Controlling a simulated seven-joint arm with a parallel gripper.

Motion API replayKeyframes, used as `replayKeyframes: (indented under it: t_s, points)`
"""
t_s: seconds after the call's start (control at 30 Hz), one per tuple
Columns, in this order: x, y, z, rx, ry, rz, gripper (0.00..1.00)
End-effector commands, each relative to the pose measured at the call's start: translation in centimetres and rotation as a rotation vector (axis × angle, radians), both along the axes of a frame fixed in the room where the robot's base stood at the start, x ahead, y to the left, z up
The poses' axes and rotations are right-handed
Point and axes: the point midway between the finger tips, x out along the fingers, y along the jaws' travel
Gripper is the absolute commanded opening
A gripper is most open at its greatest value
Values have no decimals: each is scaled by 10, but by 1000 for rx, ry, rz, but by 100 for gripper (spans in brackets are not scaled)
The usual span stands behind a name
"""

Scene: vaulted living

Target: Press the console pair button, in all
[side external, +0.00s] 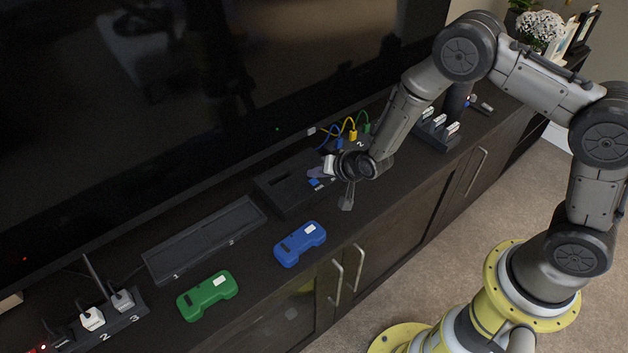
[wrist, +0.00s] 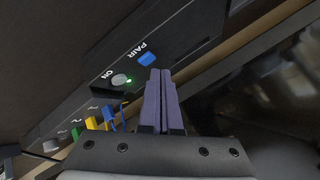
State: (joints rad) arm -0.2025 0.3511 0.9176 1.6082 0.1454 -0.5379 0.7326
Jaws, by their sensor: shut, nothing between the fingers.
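The console (side external: 278,196) is a dark box on the cabinet top, under the screen. Its blue button (wrist: 147,59), marked PAIR, shows in the wrist view; a blue spot beside my fingertips in the side view appears to be it (side external: 314,182). Next to it is a switch (wrist: 121,79) marked ON, with a green light lit. My gripper (wrist: 160,71) has purple fingers, shut together and empty. In the wrist view the tips are just right of and below the blue button; I cannot tell if they touch it. In the side view my gripper (side external: 315,172) is low over the console's right end.
Blue, yellow and green plugs (side external: 352,134) with cables stand behind my gripper. A blue case (side external: 300,243) and a green case (side external: 208,295) lie along the front. A long dark tray (side external: 158,270) and a power strip (side external: 133,315) are left. A dark rack (side external: 438,139) is right.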

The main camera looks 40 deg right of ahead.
Motion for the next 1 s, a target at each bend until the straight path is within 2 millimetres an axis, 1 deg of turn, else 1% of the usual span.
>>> replayKeyframes:
  t_s: [0.2, 1.0]
  points:
    - [0, 0, -7, 0, 1, 0, 0]
    - [0, 0, -12, 0, 1, 0, 0]
